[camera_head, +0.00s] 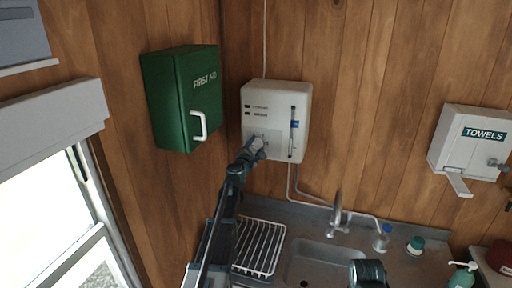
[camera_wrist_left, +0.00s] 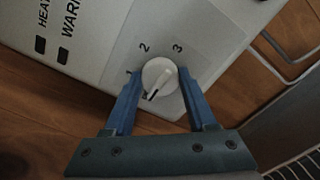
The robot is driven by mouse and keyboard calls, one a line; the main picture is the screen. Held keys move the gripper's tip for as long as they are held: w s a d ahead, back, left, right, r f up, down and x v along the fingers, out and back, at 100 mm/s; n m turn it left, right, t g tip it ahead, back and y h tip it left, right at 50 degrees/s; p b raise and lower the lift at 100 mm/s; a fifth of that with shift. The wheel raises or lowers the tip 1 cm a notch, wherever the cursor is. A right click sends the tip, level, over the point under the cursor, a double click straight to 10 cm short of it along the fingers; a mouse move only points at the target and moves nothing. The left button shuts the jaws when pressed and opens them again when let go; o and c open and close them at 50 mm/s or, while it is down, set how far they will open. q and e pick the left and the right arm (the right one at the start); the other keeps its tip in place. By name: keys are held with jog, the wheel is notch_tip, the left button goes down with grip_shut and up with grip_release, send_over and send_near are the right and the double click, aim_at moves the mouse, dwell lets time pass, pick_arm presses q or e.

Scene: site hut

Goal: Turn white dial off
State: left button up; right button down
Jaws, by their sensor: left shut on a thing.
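The white dial (camera_wrist_left: 159,74) is a round knob on the front of a white wall unit (camera_head: 275,95). The left wrist view shows the numbers 2 and 3 above it and a partly hidden mark at its left. A dark line on the dial points down and slightly left. My left gripper (camera_head: 257,145) is at the lower front of the unit. In the left wrist view its blue fingers (camera_wrist_left: 160,80) are on either side of the dial, shut on it. In the head view the gripper largely hides the dial.
A green first aid box (camera_head: 170,100) hangs to the left of the unit. Below are a wire drying rack (camera_head: 260,248), a sink (camera_head: 312,262) and a tap (camera_head: 337,212). A towel dispenser (camera_head: 470,140) hangs at the right. A window is at the left.

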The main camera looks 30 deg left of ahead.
pick_arm(q)
jog(key=o, duration=1.4)
jog(key=shift+s, duration=0.1)
jog(key=s, duration=0.4)
jog(key=s+d, duration=0.1)
jog(key=s, duration=0.8)
jog(key=shift+s+d, duration=0.3)
jog(key=shift+d, duration=0.1)
